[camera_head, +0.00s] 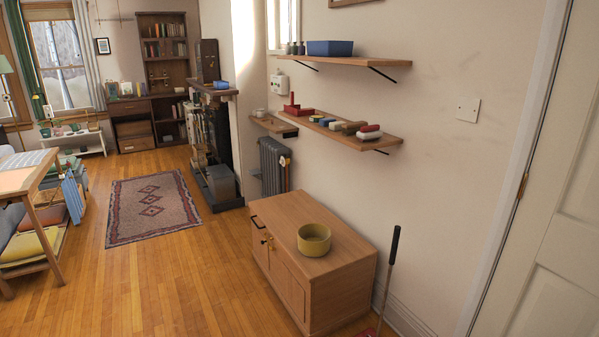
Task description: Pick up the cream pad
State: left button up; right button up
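A row of small block-like items lies on the lower wall shelf (300,124). Among them is a pale, cream-coloured item (337,126) between a blue one (326,122) and a brown one (351,128). At the near end, a red item (370,128) sits on or against a whitish one (370,135). They are too small for me to tell which is the cream pad. Neither of my grippers is in view.
A wooden cabinet (325,275) with a yellow bowl (314,240) on top stands below the shelf. An upper shelf (360,62) holds a blue bin (330,48). A dark-handled tool (391,265) stands right of the cabinet. The floor left of the cabinet is clear.

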aim_at(336, 125)
jog(key=i+j+z, duration=0.3)
jog(key=i+j, duration=0.25)
jog(key=i+j+z, duration=0.25)
jog(key=i+j, duration=0.2)
jog(key=j, duration=0.25)
